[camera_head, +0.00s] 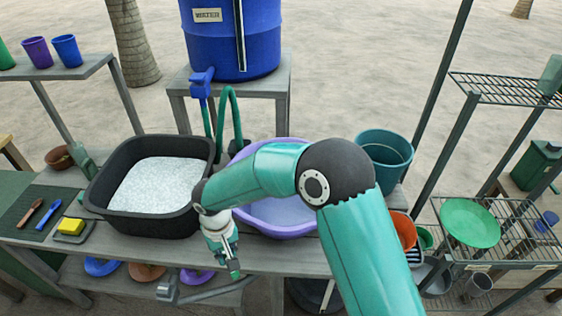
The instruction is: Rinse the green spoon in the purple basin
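The purple basin (275,215) sits on the bench in the middle, with pale liquid inside. My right arm crosses in front of it and hides much of it. My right gripper (233,268) points down at the front edge of the bench, left of and in front of the basin. It is small and seen at an angle, so I cannot tell whether its fingers are open or shut. I cannot make out a green spoon; a small green tip shows at the gripper's end, but I cannot tell what it is. My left gripper is not in view.
A black tub (105,205) of white foam stands left of the basin. A yellow sponge (72,226), blue brush (48,215) and brown-handled tool (30,212) lie further left. A blue barrel (232,35) with a tap stands behind. A teal bucket (385,150) and green plate (469,222) are right.

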